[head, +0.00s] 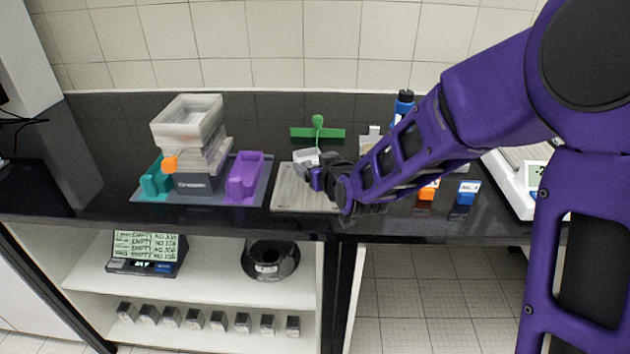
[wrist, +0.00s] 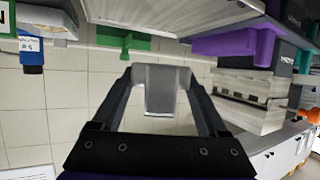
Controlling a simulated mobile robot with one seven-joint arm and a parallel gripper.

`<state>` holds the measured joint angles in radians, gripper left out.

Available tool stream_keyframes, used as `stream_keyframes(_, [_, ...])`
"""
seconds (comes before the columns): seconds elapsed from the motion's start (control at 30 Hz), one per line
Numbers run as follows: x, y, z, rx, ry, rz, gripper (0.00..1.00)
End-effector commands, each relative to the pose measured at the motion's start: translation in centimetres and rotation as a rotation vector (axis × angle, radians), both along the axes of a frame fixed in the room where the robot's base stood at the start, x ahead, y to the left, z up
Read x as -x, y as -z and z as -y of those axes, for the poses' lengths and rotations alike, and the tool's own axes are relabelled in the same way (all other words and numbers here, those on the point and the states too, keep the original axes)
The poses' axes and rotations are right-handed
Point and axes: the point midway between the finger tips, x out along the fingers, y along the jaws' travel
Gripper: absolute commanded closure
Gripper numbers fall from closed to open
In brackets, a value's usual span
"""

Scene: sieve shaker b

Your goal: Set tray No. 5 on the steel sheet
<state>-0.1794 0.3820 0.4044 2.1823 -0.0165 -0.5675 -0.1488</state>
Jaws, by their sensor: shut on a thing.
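My gripper (head: 318,176) is shut on a small pale grey tray (head: 306,156), over the light steel sheet (head: 290,200) on the dark counter. In the wrist view, the tray (wrist: 165,88) sits between the two fingers of my gripper (wrist: 163,90). The steel sheet (wrist: 165,10) shows at the top of that upside-down view, with a visible gap between it and the tray. No number can be read on the tray. My arm hides the right part of the sheet in the head view.
Left of the sheet, a sieve shaker (head: 190,140) stands on a grey mat between a teal holder (head: 155,180) and a purple holder (head: 245,176). A green stand (head: 318,132) is behind the sheet. Orange (head: 428,190) and blue (head: 467,192) blocks and a scale (head: 520,190) lie right.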

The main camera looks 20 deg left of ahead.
Motion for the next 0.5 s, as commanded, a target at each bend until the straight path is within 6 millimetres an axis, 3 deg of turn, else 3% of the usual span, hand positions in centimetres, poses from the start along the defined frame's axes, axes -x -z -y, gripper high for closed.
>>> stream_keyframes(0.1, [-0.1, -1.8, 0.0, 0.000, -0.001, 0.004, 0.84])
stream_keyframes(0.2, [-0.1, -2.0, 0.0, 0.000, 0.000, 0.001, 0.84])
stream_keyframes(0.5, [-0.8, 1.2, -0.1, 0.001, 0.000, -0.001, 0.84])
